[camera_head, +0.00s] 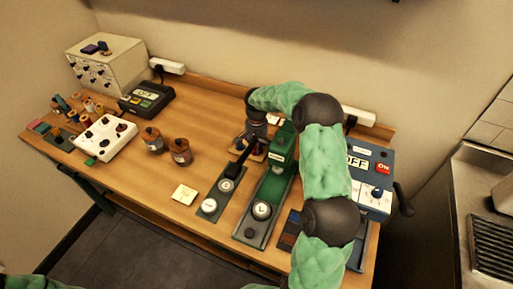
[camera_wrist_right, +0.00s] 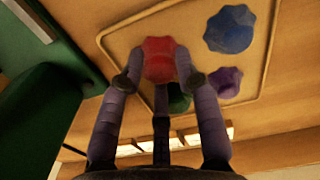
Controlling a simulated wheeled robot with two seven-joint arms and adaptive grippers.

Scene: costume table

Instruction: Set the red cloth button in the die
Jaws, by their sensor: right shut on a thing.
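My right gripper (camera_wrist_right: 160,78) is shut on the red cloth button (camera_wrist_right: 158,60), which sits between its fingertips in the right wrist view. The button is over or in a shallow tan tray (camera_wrist_right: 265,62); I cannot tell whether it touches the tray. In the head view, the right gripper (camera_head: 256,140) points down behind the green press (camera_head: 280,160), and the button is hidden. A round die marked L (camera_head: 262,210) sits at the press's front end. Two more round pale pieces (camera_head: 226,185) sit on a dark plate to its left. My left gripper is out of view.
A blue button (camera_wrist_right: 231,29), a purple button (camera_wrist_right: 226,81) and a green button (camera_wrist_right: 179,98) are close by. A black handle (camera_head: 236,166) projects left of the press.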

